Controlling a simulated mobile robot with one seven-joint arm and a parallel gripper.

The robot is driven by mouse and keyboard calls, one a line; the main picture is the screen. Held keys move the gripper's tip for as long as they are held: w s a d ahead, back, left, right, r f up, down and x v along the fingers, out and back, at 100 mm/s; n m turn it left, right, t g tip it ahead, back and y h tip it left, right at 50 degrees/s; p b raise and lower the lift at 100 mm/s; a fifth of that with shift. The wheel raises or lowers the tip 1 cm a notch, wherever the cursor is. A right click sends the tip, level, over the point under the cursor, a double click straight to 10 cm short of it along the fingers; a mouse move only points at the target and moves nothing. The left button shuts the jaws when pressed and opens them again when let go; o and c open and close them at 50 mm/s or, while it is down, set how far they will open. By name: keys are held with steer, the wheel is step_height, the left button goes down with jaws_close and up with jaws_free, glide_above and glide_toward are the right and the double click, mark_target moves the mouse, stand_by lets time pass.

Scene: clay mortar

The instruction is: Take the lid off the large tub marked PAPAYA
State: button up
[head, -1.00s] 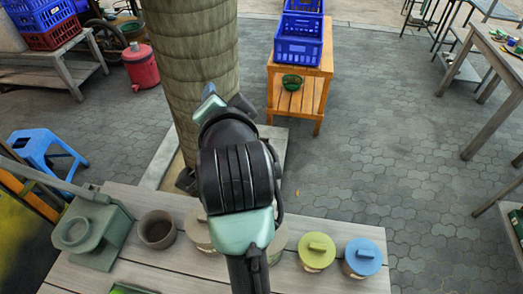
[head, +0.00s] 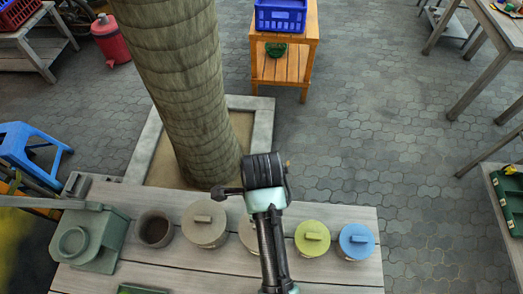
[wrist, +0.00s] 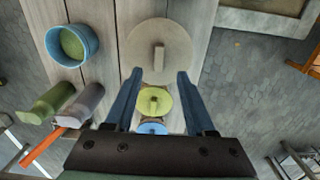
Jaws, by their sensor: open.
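A row of lidded tubs stands on the wooden table. In the head view a beige lid (head: 204,222) with a bar handle is left of my arm, and a second beige lid (head: 247,236) is partly hidden behind the arm. A yellow-green lid (head: 312,238) and a blue lid (head: 356,241) are to the right. I cannot read any PAPAYA marking. In the wrist view my gripper (wrist: 157,76) is open and empty, its fingers apart, with a large beige lid (wrist: 160,35) just ahead of and between them.
A dark clay bowl (head: 155,229) and a green-grey box-like device (head: 90,240) stand left of the tubs. The wrist view shows a blue cup (wrist: 72,45) and two rounded cylinders. A tree trunk (head: 185,95) rises behind the table. Paving right of the table is clear.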

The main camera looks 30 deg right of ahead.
steer(key=shift+s+a+f+p, duration=0.1)
steer(key=shift+f+p, duration=0.25)
steer(key=shift+f, duration=1.35)
steer(key=shift+s+f+p, duration=0.1)
steer(key=shift+f+p, duration=0.2)
steer(key=shift+f, duration=1.4)
steer(key=shift+w, duration=0.1)
steer(key=shift+c, duration=0.3)
jaws_close()
